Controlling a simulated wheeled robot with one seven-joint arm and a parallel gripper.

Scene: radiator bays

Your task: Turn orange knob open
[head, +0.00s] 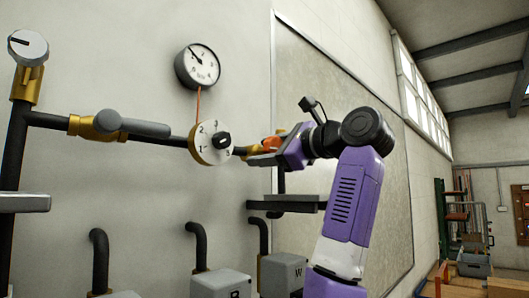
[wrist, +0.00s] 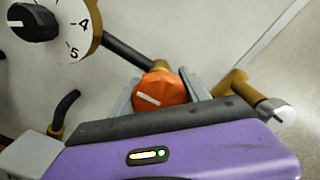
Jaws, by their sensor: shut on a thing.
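The orange knob (wrist: 162,92) is on the dark pipe, with a white line on its face that runs slantwise. It shows in the wrist view between the two grey fingers of my gripper (wrist: 163,97). In the head view the orange knob (head: 271,142) is a small patch at the tip of my gripper (head: 264,155), partly hidden by it. My gripper is shut on the knob, with one finger on each side.
A white numbered dial with a black knob (head: 223,140) sits just left of the orange knob. A round gauge (head: 198,66) hangs above it. A grey-handled brass valve (head: 138,126) is farther left. A dark ledge (head: 290,203) and grey boxes (head: 284,272) lie below.

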